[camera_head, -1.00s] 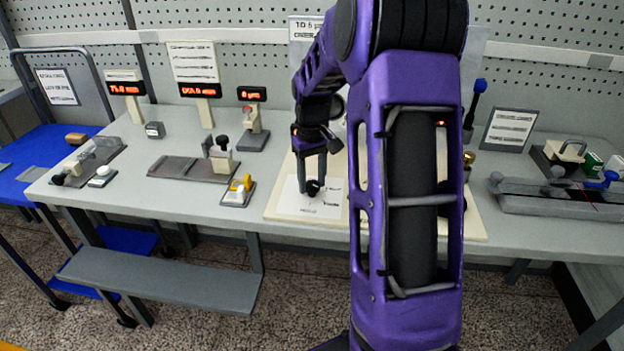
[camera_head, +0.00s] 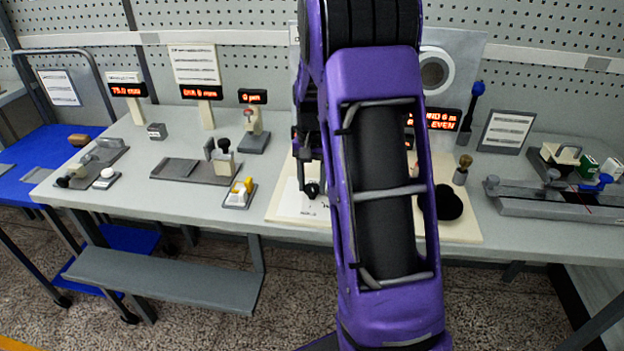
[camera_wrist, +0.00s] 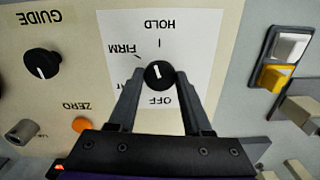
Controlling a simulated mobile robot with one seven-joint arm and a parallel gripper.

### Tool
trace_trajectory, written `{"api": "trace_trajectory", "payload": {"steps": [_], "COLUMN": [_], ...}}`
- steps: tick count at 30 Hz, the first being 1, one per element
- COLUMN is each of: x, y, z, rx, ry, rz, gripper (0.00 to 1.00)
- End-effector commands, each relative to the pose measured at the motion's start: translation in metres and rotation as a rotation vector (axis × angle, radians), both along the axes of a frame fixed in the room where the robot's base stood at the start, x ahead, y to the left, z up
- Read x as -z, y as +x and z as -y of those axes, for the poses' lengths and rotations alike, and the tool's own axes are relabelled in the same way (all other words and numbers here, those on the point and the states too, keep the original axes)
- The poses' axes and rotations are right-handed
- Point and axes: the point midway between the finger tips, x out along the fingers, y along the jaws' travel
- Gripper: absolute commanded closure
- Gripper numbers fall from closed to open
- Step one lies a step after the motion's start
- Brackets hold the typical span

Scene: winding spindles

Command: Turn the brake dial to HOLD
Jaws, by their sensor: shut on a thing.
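The brake dial is a black round knob (camera_wrist: 160,75) with a white pointer line, on a white label card (camera_wrist: 184,48) in the wrist view. The card's words appear upside down: HOLD at the top, FIRM at upper left, OFF below; another label is partly hidden. The short pointer line appears to point up and slightly left, but its exact setting is hard to tell. My gripper (camera_wrist: 159,80) is shut on the dial, one finger on each side. In the head view the dial (camera_head: 312,190) shows below my gripper (camera_head: 308,183), partly hidden by my arm.
In the wrist view, a GUIDE knob (camera_wrist: 42,65) and an orange ZERO button (camera_wrist: 83,124) lie left; a yellow-and-white switch (camera_wrist: 283,62) lies right. In the head view, a black knob (camera_head: 449,203) and a brass-topped post (camera_head: 462,170) stand right of my arm.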

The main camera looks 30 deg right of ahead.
Motion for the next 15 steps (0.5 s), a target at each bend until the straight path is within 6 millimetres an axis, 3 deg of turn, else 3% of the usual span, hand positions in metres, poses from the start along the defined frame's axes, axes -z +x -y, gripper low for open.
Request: {"api": "trace_trajectory", "payload": {"steps": [15], "x": [-0.0008], "y": [0.0005], "z": [0.0], "rx": [0.277], "ry": [-0.001], "rz": [0.002], "gripper": [1.0]}}
